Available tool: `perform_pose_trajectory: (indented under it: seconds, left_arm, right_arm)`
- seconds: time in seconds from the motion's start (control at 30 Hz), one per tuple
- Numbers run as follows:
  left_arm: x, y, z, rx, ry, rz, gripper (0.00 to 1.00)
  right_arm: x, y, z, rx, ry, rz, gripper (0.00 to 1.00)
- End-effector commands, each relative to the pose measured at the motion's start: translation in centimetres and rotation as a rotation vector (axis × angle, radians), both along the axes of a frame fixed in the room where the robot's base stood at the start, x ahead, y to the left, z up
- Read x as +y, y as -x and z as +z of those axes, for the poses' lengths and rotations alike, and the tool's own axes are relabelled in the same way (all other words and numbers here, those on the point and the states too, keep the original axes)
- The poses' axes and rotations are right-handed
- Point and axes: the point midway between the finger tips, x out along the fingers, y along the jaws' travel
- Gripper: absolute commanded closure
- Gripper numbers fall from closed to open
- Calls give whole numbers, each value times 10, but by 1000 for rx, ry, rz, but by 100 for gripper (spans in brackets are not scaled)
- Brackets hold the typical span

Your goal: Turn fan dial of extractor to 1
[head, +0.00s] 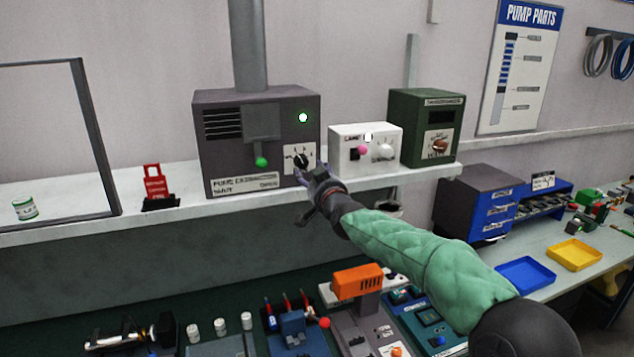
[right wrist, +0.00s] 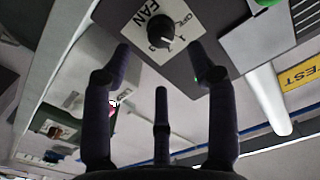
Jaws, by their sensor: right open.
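The grey fume extractor (head: 222,165) stands on the shelf. Its black fan dial (head: 300,158) sits on a white plate at the lower right of its front. In the right wrist view the dial (right wrist: 160,29) shows on a plate marked FAN and OFF; the image is tilted, and I cannot tell the exact setting. My right gripper (head: 314,186) is just below and in front of the dial. In the wrist view its fingers (right wrist: 160,58) are spread on either side below the dial, open and empty, seemingly not touching it. My left gripper is not in view.
A white box (head: 347,137) with a pink knob stands close right of the extractor, then a dark green unit (head: 420,110). A red tag stand (head: 155,185) is to the left. The shelf edge (head: 100,230) runs below; pump tools crowd the bench beneath.

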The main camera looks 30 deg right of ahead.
Motion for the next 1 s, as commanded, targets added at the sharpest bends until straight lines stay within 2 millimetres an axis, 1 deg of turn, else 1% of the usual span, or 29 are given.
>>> perform_pose_trajectory:
  seconds: [0.03, 0.1, 0.2, 0.33, 0.9, 0.97, 1.0]
  left_arm:
    - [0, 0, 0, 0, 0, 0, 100]
    - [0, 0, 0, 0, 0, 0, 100]
    - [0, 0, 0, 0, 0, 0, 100]
    - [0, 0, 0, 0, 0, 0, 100]
    - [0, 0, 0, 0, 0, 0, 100]
    - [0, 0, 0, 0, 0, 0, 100]
    - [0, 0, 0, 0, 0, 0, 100]
  right_arm:
    - [2, 8, 1, -1, 0, 0, 42]
    - [4, 16, 1, -1, 0, 0, 42]
    - [6, 25, 0, 1, 0, 0, 42]
    - [8, 31, -1, 2, 0, 1, 42]
    - [8, 33, -1, 1, 0, 0, 42]
    - [9, 32, -3, 6, -1, 2, 42]
    - [10, 30, -8, 13, -3, 5, 42]
